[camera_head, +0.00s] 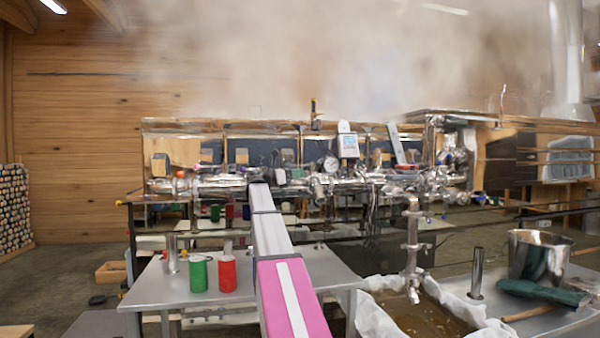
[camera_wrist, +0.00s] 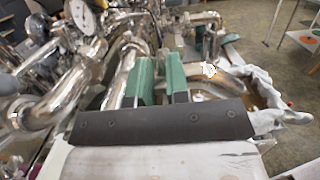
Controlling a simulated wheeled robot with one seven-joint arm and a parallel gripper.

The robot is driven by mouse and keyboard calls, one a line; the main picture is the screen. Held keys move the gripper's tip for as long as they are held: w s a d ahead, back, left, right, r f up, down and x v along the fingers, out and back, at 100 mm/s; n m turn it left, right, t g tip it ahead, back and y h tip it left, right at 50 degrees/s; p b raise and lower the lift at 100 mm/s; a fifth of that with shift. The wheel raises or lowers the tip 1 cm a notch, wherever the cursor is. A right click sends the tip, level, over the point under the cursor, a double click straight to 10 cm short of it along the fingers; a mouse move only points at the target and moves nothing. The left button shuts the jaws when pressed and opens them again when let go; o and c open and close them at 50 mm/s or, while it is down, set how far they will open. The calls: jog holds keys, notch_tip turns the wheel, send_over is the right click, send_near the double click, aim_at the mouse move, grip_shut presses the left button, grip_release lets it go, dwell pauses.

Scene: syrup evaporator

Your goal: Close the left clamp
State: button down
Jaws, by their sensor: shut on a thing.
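My gripper (camera_wrist: 159,72) shows in the wrist view as two green fingers with a narrow gap between them, among the steel pipes. The fingers are shut on a small part, which I take to be the left clamp; it is mostly hidden between them. A shiny steel pipe (camera_wrist: 122,78) runs just left of the fingers. In the head view my arm reaches forward to the steel pipework (camera_head: 220,183) on the evaporator's front. The fingertips and the clamp cannot be made out clearly there. I cannot tell whether the clamp is open or closed.
A pressure gauge (camera_head: 331,163) sits on the pipework. A green can (camera_head: 198,273) and a red can (camera_head: 228,270) stand on the metal table (camera_head: 165,291), left of my arm. A cloth-lined pan (camera_head: 365,305), a steel bucket (camera_head: 538,255) and green gloves (camera_head: 545,292) are at right.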

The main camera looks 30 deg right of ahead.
jog(key=shift+a+f, duration=0.15)
jog(key=shift+f, duration=0.1)
dwell(0.3)
jog(key=c, duration=1.1)
grip_release()
jog(key=shift+a, duration=0.1)
jog(key=v, duration=1)
jog(key=shift+a, duration=0.3)
jog(key=shift+w, duration=0.1)
